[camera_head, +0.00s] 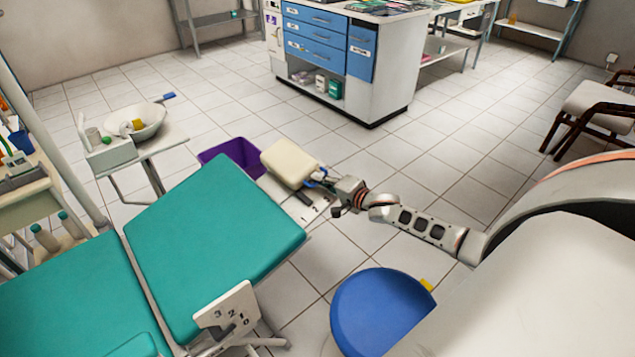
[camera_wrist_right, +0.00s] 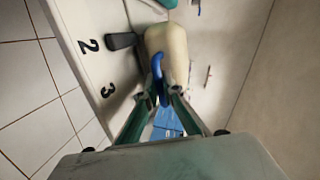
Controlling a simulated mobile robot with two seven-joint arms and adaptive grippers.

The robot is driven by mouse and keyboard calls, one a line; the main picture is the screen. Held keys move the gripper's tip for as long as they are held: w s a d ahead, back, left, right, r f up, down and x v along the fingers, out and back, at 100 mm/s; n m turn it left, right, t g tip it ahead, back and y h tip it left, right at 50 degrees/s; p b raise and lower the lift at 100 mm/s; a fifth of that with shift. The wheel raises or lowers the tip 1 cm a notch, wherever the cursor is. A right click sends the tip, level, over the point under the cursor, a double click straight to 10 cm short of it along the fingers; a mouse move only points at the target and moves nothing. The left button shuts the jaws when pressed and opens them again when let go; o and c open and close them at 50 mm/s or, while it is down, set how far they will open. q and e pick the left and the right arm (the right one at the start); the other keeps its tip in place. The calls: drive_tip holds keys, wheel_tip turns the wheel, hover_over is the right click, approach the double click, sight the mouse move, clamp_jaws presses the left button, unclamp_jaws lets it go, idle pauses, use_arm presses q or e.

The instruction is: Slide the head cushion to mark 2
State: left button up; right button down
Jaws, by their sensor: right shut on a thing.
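The cream head cushion (camera_head: 290,163) is beyond the far right end of the teal chair (camera_head: 215,235). It also shows in the wrist view (camera_wrist_right: 167,50), with a blue handle (camera_wrist_right: 158,68) on its near side. My right gripper (camera_head: 326,183) is beside the cushion, its fingers (camera_wrist_right: 160,95) shut around the lower part of the handle. A white plate (camera_wrist_right: 75,15) bears marks 2 (camera_wrist_right: 88,45) and 3 (camera_wrist_right: 107,90). A dark pointer (camera_wrist_right: 122,41) beside the cushion lies about level with mark 2. My left gripper is not in view.
A blue round stool (camera_head: 380,310) is at the front. A numbered white plate (camera_head: 230,310) is on the chair's near side. A basin stand (camera_head: 140,125) is at the left.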

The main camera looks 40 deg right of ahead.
drive_tip(key=c, duration=2.4)
unclamp_jaws()
drive_tip(key=shift+c, duration=0.2)
drive_tip(key=shift+s, duration=0.15)
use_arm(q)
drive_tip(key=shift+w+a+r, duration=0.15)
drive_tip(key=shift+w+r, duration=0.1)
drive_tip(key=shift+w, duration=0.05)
use_arm(e)
drive_tip(key=v, duration=1.1)
drive_tip(key=shift+s, duration=0.4)
drive_tip(key=shift+r, duration=0.1)
